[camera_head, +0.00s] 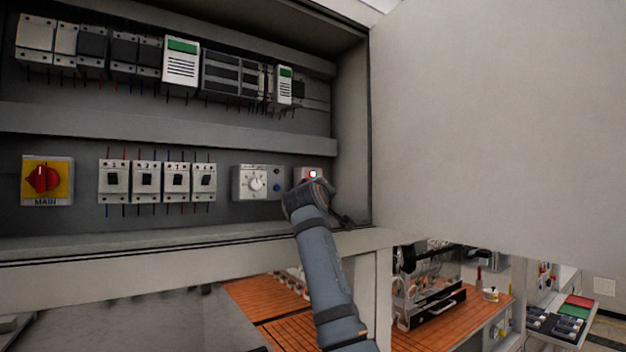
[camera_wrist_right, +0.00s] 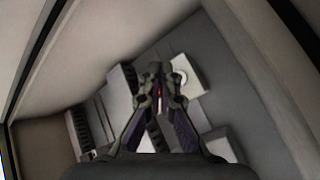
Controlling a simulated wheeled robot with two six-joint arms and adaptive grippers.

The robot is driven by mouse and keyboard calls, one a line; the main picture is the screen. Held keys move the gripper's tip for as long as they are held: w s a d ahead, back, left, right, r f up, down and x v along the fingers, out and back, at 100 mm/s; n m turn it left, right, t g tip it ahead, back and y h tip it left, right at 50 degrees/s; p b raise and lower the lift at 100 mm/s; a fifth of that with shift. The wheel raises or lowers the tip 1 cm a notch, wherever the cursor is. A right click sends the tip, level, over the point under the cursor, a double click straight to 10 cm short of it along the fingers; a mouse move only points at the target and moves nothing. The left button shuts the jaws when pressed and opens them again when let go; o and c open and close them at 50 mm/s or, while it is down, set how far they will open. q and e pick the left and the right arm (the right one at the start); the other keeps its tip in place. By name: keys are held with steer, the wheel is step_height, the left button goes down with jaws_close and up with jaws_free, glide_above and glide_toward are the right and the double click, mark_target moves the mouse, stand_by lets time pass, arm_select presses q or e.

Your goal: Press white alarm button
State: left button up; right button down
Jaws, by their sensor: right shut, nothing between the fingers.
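The white alarm button (camera_head: 313,174) is a small round button with a reddish rim, on a pale box at the right end of the cabinet's lower row. In the right wrist view the button (camera_wrist_right: 180,77) shows on its pale box, just right of the fingertips. My right gripper (camera_wrist_right: 159,72) is shut and empty, its fingers meeting close beside the button box. I cannot tell whether the fingertips touch it. In the head view my right wrist (camera_head: 309,197) covers the box's lower part and the fingers are mostly hidden. My left gripper is not in view.
A timer box with a dial (camera_head: 256,183) sits left of the button. Several breakers (camera_head: 145,178) and a red MAIN switch (camera_head: 43,179) are further left. The cabinet side wall (camera_head: 352,130) is close on the right, beside the big open door (camera_head: 490,110).

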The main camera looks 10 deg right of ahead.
steer(key=shift+w+a+r, duration=0.1)
steer(key=shift+w+a, duration=0.2)
steer(key=shift+w, duration=0.85)
steer(key=shift+w+f, duration=0.15)
steer(key=shift+f, duration=0.05)
steer(key=shift+r, duration=0.1)
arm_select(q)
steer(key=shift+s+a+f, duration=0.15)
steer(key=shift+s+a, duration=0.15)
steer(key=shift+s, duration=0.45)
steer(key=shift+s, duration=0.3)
arm_select(e)
steer(key=shift+a, duration=0.1)
steer(key=shift+w+a, duration=0.1)
steer(key=shift+w, duration=0.2)
